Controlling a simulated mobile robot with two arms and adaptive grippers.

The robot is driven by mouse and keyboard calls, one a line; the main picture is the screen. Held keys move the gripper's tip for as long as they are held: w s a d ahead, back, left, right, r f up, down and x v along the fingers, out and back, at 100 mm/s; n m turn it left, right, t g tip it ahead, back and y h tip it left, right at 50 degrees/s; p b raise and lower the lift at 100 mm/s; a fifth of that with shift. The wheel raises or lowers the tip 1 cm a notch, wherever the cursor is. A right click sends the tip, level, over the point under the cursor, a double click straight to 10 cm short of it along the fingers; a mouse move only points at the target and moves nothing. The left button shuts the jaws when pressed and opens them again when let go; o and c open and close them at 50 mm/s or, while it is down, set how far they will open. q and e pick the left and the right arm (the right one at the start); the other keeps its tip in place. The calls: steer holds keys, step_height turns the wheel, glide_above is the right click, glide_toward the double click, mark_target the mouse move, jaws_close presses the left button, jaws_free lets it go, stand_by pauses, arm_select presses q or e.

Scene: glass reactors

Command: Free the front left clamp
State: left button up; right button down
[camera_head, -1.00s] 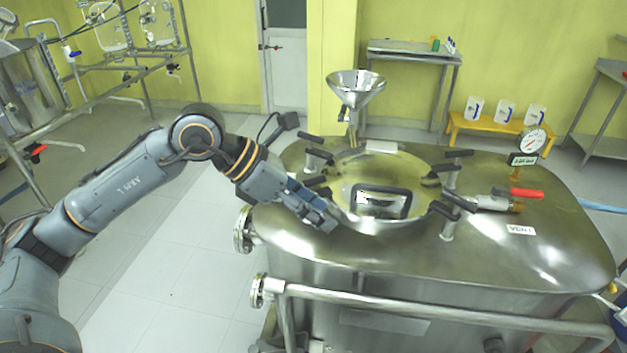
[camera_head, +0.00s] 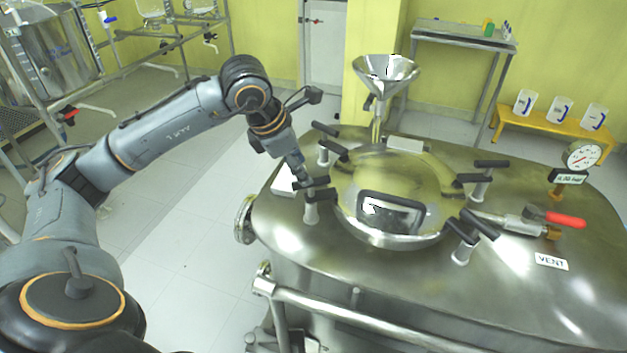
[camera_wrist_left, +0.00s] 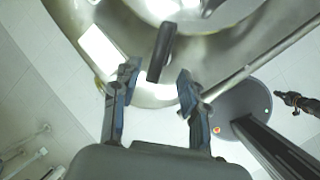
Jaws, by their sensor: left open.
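The front left clamp (camera_head: 312,208) stands at the left edge of the round lid (camera_head: 385,232), with a black handle on a metal post. My left gripper (camera_head: 298,180) is right at this clamp's handle and hides part of it. In the left wrist view the open left gripper (camera_wrist_left: 156,82) has its fingers spread to either side of the black clamp handle (camera_wrist_left: 162,50). The handle reaches toward the gap between the fingertips; I cannot tell whether either finger touches it. My right gripper is not in view.
Other black-handled clamps ring the lid, such as the back left clamp (camera_head: 324,152) and front right clamp (camera_head: 464,250). A steel funnel (camera_head: 385,72) rises behind. A red-handled valve (camera_head: 560,220) and a gauge (camera_head: 582,156) stand right. A rail (camera_head: 400,328) runs along the front.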

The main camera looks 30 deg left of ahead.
mark_target(314, 191)
arm_select(q)
steer(key=x, duration=0.4)
steer(key=shift+w, duration=0.15)
steer(key=x, duration=0.3)
steer(key=shift+p, duration=0.35)
steer(key=shift+w+d+f, duration=0.1)
steer(key=shift+w+f, duration=0.1)
steer(key=shift+f, duration=0.15)
steer(key=shift+c, duration=0.7)
jaws_close()
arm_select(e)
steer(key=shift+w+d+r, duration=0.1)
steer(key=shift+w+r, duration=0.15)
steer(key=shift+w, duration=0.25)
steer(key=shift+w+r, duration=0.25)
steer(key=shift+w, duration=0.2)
